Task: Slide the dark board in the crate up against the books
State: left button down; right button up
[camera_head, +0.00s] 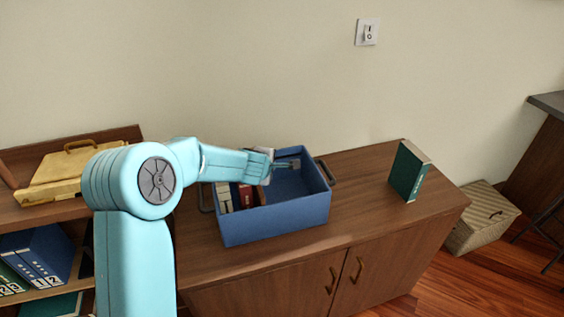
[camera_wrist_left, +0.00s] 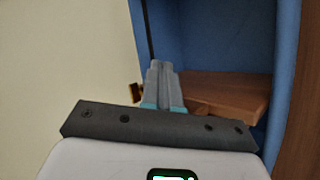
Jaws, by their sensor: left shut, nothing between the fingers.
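The blue crate (camera_head: 275,221) stands on the wooden cabinet. Several books (camera_head: 224,195) stand upright at its left end, with a red one (camera_head: 245,196) on their right. A narrow brown edge (camera_head: 261,195) just right of the red book looks like the board, mostly hidden by the crate wall and my arm. In the wrist view the brown board (camera_wrist_left: 225,92) shows between blue crate walls. My left gripper (camera_head: 296,163) is shut and empty, over the crate near its back wall, right of the board. In the wrist view its fingertips (camera_wrist_left: 161,66) overlap the board's end; I cannot tell whether they touch.
A green book (camera_head: 409,172) stands on the cabinet (camera_head: 350,205) right of the crate, with bare top between. The crate has dark handles at both ends (camera_head: 325,173). A yellow case (camera_head: 70,172) lies on the left shelf. A wicker box (camera_head: 482,220) is on the floor.

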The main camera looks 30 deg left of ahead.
pick_arm(q)
jog(key=shift+s+a+b, duration=0.75)
jog(key=shift+s+a, duration=1.05)
jog(key=shift+s, duration=0.35)
jog(key=w+d+p, duration=0.1)
jog(key=w, duration=0.1)
jog(key=w+d+p, duration=0.1)
jog(key=w+d, duration=0.1)
jog(key=shift+d, duration=0.15)
jog(key=p+v, duration=0.3)
jog(key=v, duration=1.3)
jog(key=shift+d, duration=0.2)
jog(key=shift+s+r, duration=0.1)
